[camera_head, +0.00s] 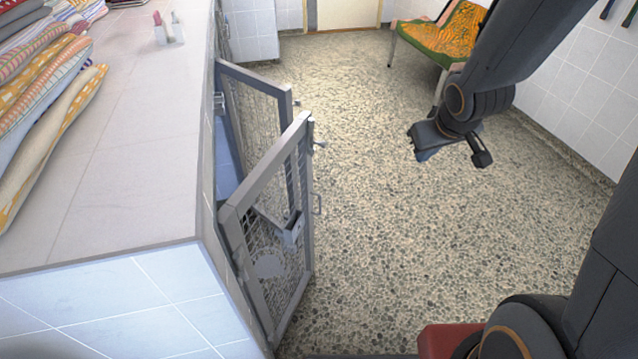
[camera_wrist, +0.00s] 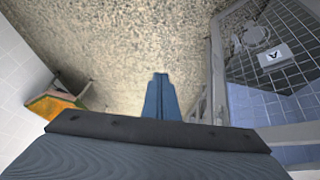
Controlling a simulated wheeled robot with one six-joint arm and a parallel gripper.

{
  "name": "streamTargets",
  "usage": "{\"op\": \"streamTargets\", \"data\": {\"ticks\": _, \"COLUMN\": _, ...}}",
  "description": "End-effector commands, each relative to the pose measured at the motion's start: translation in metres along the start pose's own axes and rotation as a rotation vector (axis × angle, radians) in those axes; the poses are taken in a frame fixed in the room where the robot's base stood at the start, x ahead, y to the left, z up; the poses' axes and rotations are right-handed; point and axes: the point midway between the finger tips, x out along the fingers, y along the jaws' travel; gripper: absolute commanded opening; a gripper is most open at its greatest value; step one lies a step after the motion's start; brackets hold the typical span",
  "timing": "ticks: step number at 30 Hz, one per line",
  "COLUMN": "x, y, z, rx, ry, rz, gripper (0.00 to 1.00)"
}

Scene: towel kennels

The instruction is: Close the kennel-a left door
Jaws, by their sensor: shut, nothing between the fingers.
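Two grey framed mesh doors stand open, swung out from the tiled kennel block on the left of the head view. The nearer door (camera_head: 296,150), the left one when facing the kennels, sticks out into the aisle, with a small handle on its free side. The farther door (camera_head: 256,74) stands open behind it. A plate marked A (camera_wrist: 272,55) shows by the mesh in the wrist view. My gripper (camera_head: 422,156) is over the floor, right of the doors and apart from them. Its blue fingers (camera_wrist: 160,97) are together and empty.
Folded towels (camera_head: 45,110) and a small holder (camera_head: 168,32) are on the block's top (camera_head: 130,130). A green chair with an orange patterned cloth (camera_head: 440,35) stands at the back right. The pebbled floor (camera_head: 370,230) between doors and right wall is clear.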

Motion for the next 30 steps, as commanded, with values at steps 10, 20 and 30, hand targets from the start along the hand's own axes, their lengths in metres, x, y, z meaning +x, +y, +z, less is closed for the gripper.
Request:
{"op": "streamTargets", "data": {"ticks": 10, "x": 0.160, "y": -0.027, "z": -0.064, "rx": -0.291, "ry": 0.465, "rz": -0.210, "gripper": 0.00}}
{"op": "streamTargets", "data": {"ticks": 20, "x": 0.224, "y": -0.094, "z": -0.044, "rx": -0.409, "ry": 0.862, "rz": -0.640, "gripper": 0.00}}
{"op": "streamTargets", "data": {"ticks": 30, "x": 0.221, "y": -0.117, "z": -0.008, "rx": -0.390, "ry": 1.048, "rz": -0.928, "gripper": 0.00}}
